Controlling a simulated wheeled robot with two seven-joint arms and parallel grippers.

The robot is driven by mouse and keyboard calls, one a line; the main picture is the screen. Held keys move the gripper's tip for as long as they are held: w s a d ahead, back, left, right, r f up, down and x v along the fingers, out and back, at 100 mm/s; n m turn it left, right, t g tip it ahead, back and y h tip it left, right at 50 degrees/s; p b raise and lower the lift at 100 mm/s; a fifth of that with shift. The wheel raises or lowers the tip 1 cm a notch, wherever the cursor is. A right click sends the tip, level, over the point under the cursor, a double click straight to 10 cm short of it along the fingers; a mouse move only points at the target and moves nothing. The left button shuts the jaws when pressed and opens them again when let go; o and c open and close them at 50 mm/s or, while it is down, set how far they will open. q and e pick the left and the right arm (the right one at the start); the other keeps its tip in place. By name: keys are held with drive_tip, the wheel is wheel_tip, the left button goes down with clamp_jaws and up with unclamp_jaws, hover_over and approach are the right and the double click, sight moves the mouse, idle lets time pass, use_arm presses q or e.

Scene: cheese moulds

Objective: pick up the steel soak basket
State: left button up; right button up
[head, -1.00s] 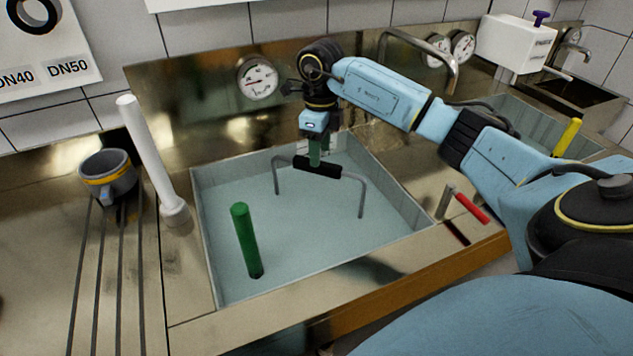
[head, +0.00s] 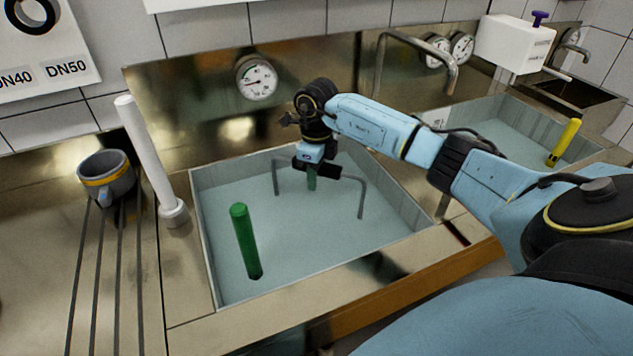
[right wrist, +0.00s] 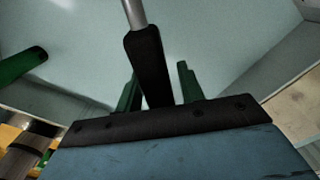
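The steel soak basket shows as a grey wire handle (head: 362,195) with a black grip (head: 338,173), arching up from the pale liquid in the nearer basin (head: 205,250). The basket's body is not visible. My right gripper (head: 311,184) is down at the black grip. In the right wrist view its two green fingers (right wrist: 158,80) stand on either side of the grip (right wrist: 148,55), with a visible gap to the right finger, so it is open around it. My left gripper is out of view.
A green standpipe (head: 246,242) stands in the basin's front left. A white pipe (head: 150,160) and a grey cup (head: 106,175) are at the left. A tap (head: 455,75) and gauge (head: 256,78) are behind. A second basin with a yellow pipe (head: 564,142) lies right.

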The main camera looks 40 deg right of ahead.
clamp_jaws()
drive_tip(key=shift+r, duration=0.15)
